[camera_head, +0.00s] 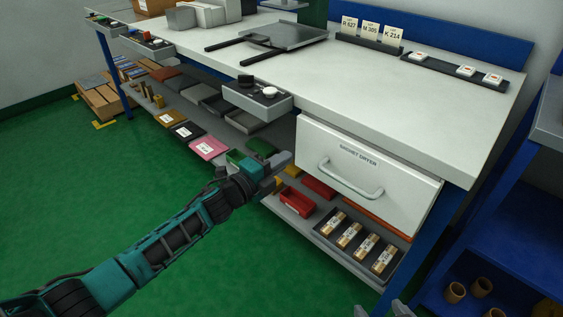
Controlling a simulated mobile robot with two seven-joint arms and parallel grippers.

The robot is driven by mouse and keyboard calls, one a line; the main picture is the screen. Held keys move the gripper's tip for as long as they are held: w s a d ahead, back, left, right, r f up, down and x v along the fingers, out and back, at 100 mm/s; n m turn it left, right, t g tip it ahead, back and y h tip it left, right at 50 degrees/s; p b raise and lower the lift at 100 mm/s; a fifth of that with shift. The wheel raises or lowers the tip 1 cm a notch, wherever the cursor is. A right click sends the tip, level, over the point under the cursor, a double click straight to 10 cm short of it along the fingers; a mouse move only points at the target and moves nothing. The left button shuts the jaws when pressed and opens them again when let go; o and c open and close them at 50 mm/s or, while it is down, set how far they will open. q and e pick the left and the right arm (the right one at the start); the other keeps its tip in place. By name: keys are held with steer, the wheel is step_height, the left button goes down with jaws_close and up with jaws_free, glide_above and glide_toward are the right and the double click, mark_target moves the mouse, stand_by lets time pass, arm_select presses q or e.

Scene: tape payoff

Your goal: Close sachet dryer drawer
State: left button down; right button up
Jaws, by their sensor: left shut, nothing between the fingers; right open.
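The sachet dryer drawer (338,178) has a white front with a label and a bar handle (350,180), under the right part of the workbench. My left gripper (284,160) is shut and empty, just left of the drawer front's left edge and apart from the handle. My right gripper (384,310) shows only its fingertips at the bottom edge, open, below and in front of the bench.
A small grey drawer (278,103) holding dark and white round items sticks out left of the dryer. The lower shelf holds a red bin (296,201) and a tray of labelled rolls (338,242). A blue shelf unit (500,240) stands at right.

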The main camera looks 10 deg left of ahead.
arm_select(q)
steer(key=p+v, duration=0.2)
steer(key=v, duration=0.7)
steer(key=s+a+f+n+g+y, duration=0.15)
steer(key=s+f+n+y, duration=0.25)
steer(key=s+n, duration=0.7)
steer(key=s+f+n+g+y, duration=0.3)
steer(key=s+f+n+y, duration=0.15)
steer(key=s+n, duration=0.65)
step_height(320, 180, up, 9)
steer(key=a+p, duration=0.2)
steer(key=p, duration=1.1)
steer(key=shift+s+a+r+n+t+p, duration=0.2)
steer(key=shift+a+n+t+p, duration=0.1)
steer(key=shift+a+t+p, duration=0.1)
arm_select(e)
steer(key=s+d+r, duration=0.1)
steer(key=d+r, duration=0.2)
steer(key=r, duration=0.8)
steer(key=shift+s+d+r+h, duration=0.2)
steer(key=shift+r+h, duration=0.2)
steer(key=shift+a+f, duration=0.1)
steer(key=shift+a, duration=0.15)
